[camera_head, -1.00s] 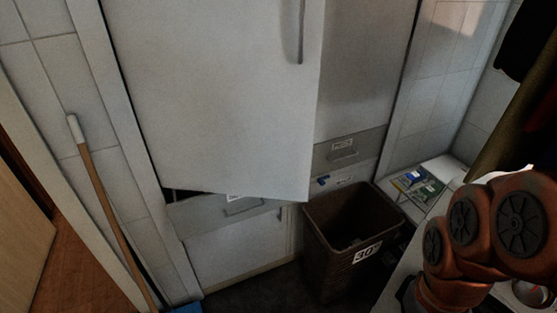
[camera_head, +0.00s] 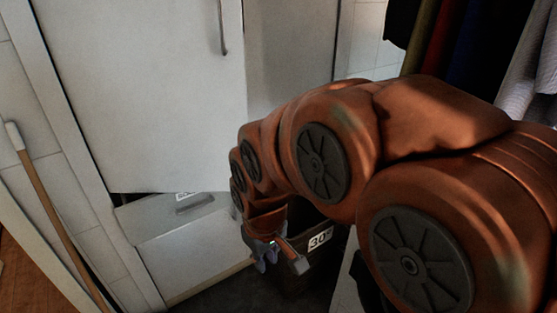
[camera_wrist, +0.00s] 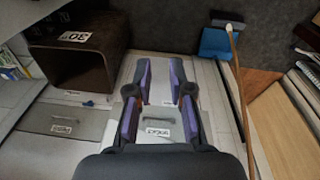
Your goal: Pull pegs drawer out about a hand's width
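Two labelled grey drawer fronts show in the wrist view, upside down: one in the middle (camera_wrist: 157,136) and one at the left (camera_wrist: 62,121). The lettering is too small for me to tell surely which reads pegs. In the head view, my gripper (camera_head: 270,252) hangs low before the bin, apart from the drawer front.
A brown bin marked 30 (camera_head: 322,262) stands close beside my gripper. The large pale door (camera_head: 150,100) overhangs the left-hand drawer. A broom handle (camera_head: 50,200) leans at the left, with a blue dustpan (camera_wrist: 216,43) by it. Clothes hang at upper right.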

